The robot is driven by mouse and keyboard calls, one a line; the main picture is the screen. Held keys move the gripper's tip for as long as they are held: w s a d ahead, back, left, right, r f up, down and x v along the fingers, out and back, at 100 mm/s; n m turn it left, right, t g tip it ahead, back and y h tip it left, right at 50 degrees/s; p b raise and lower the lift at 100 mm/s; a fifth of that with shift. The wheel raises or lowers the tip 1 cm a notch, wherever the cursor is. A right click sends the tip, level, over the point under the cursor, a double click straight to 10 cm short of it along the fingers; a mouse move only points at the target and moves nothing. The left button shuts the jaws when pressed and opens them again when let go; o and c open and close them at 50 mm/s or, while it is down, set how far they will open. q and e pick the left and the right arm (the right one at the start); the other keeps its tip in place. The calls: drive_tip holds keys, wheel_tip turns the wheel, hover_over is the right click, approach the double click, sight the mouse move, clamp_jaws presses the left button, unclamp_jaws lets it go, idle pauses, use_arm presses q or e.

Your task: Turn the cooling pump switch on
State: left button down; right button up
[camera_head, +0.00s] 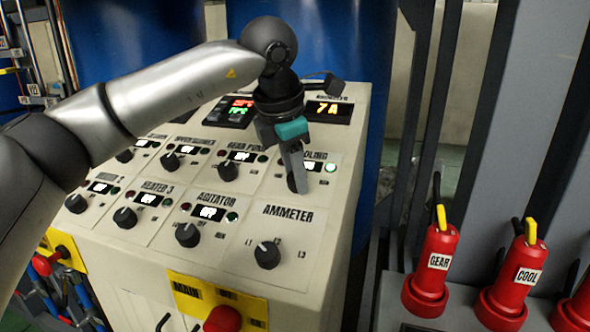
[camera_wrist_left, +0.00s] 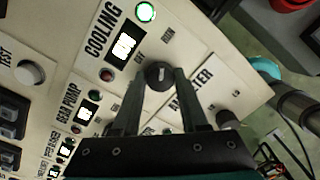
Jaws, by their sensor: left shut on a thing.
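The cooling pump switch is a black round knob with a light pointer mark, in the COOLING section of the sloped panel; the cooling knob (camera_wrist_left: 158,74) shows between the fingers in the left wrist view. My left gripper (camera_head: 295,184) reaches down from above in the head view. Its fingers are shut on the cooling knob, one on each side. The fingers hide most of the knob in the head view. Above the knob, the cooling display (camera_wrist_left: 124,46) is lit, its text too blurred to read. The green lamp (camera_wrist_left: 146,12) looks bright; the red lamp (camera_wrist_left: 107,75) looks dimmer. My right gripper is not in view.
The ammeter knob (camera_head: 267,254) is close in front of the gripper. The agitator knob (camera_head: 188,235) and gear pump knob (camera_head: 228,171) are to its left. Red GEAR (camera_head: 430,270) and COOL (camera_head: 514,285) units stand to the right of the panel.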

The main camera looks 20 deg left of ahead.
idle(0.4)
use_arm(q)
drive_tip(key=shift+c, duration=2.2)
unclamp_jaws()
drive_tip(key=v, duration=1.5)
drive_tip(key=shift+r+p, duration=0.15)
drive_tip(key=shift+p, duration=0.2)
